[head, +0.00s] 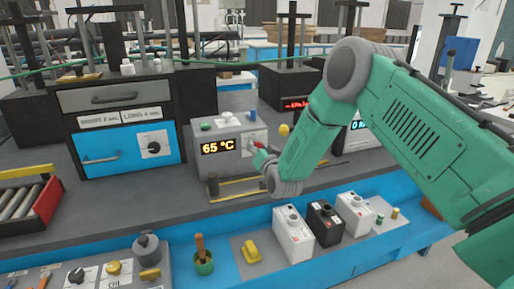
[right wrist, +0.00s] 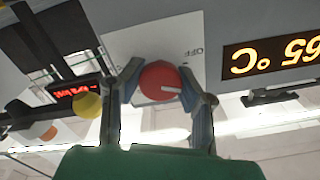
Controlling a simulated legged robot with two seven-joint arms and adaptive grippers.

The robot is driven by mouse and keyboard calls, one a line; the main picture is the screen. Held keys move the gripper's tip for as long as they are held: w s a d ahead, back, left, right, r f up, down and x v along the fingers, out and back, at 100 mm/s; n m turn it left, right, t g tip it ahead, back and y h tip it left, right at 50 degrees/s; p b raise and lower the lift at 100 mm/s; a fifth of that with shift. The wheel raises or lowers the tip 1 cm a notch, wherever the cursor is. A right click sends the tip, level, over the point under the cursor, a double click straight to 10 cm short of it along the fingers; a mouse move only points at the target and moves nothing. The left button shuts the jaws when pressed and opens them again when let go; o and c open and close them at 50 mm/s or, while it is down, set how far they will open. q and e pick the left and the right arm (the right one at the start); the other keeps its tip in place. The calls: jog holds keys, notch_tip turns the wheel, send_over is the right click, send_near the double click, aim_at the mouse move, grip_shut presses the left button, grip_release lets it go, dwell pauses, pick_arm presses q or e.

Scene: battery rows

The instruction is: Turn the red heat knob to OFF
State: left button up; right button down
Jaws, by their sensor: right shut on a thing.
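The red heat knob (right wrist: 160,82) sits on a pale plate (right wrist: 165,42) on the front of a grey heater box (head: 182,152). The plate carries the word OFF, seen upside down in the right wrist view. A white mark on the knob points to the right in that view. My right gripper (right wrist: 161,86) is shut on the knob, one finger on each side. The box's display (head: 218,146) reads 65 °C. My left gripper is not in view.
A yellow knob (head: 284,129) and a red-lit display (head: 297,104) are just right of the box. White and black boxes (head: 325,222) stand on the front shelf below my arm. A blue-drawer cabinet (head: 125,150) stands at left. The grey bench between them is mostly clear.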

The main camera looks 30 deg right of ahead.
jog(key=n, duration=0.2)
jog(key=f+n, duration=0.1)
jog(key=n, duration=0.2)
jog(key=shift+s+a, duration=0.15)
jog(key=shift+s, duration=0.05)
dwell(0.5)
jog(key=c, duration=1.1)
grip_release()
jog(key=shift+w+r, duration=0.1)
jog(key=shift+r, duration=0.1)
jog(key=v, duration=1.1)
jog(key=shift+s, duration=0.4)
